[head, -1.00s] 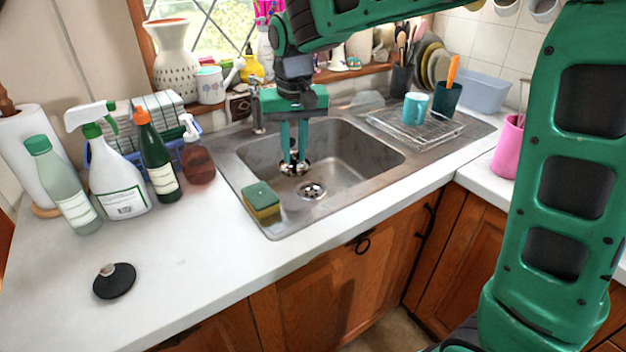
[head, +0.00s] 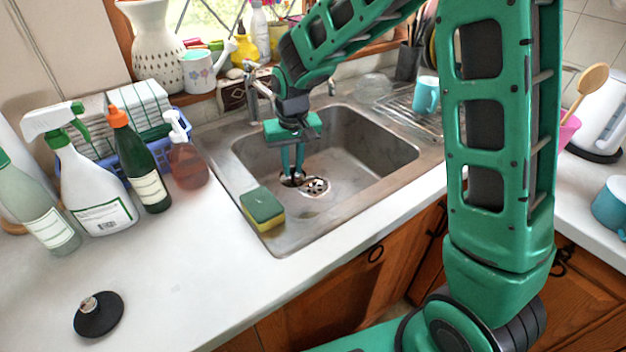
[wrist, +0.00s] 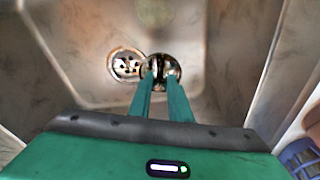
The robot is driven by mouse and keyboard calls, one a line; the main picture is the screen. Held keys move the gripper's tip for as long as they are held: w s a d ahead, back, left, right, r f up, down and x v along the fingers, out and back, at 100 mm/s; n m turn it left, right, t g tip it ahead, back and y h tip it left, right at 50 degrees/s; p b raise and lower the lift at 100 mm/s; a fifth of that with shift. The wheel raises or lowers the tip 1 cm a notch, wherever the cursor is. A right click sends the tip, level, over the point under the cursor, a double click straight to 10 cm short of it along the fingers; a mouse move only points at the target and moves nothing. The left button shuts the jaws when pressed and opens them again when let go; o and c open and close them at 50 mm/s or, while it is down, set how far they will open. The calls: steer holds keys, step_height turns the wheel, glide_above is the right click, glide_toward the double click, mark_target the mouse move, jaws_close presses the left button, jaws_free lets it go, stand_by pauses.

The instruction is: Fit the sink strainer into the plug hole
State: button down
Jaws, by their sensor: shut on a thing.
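My gripper (head: 293,177) reaches down into the steel sink (head: 365,180) with its fingers shut on the sink strainer (wrist: 160,68), a shiny round metal piece. In the head view the strainer (head: 291,180) is partly hidden by the green fingers. The plug hole (head: 316,187), a round metal drain with dark holes, is in the sink floor just right of the strainer. In the wrist view the plug hole (wrist: 126,65) shows to the left of the strainer, whose edge looks close to or slightly overlapping its rim. I cannot tell the strainer's height above the floor.
A green and yellow sponge (head: 262,208) lies on the sink's near left rim. A black sink plug (head: 98,313) lies on the left counter. Several bottles, including a spray bottle (head: 90,185), stand left of the sink. A tap (head: 257,95) stands behind it, a wire rack (head: 405,110) right.

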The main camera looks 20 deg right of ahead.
steer(key=w+d+f, duration=0.1)
steer(key=d, duration=0.1)
steer(key=w+d+f, duration=0.2)
steer(key=d, duration=0.1)
steer(key=w+d+f, duration=0.1)
steer(key=d+f, duration=0.1)
steer(key=shift+w+d+f, duration=0.2)
steer(key=shift+w+d, duration=0.05)
steer(key=shift+d, duration=0.15)
steer(key=shift+f, duration=1.95)
steer(key=c, duration=1.6)
jaws_free()
steer(key=shift+f, duration=0.15)
steer(key=shift+c, duration=0.2)
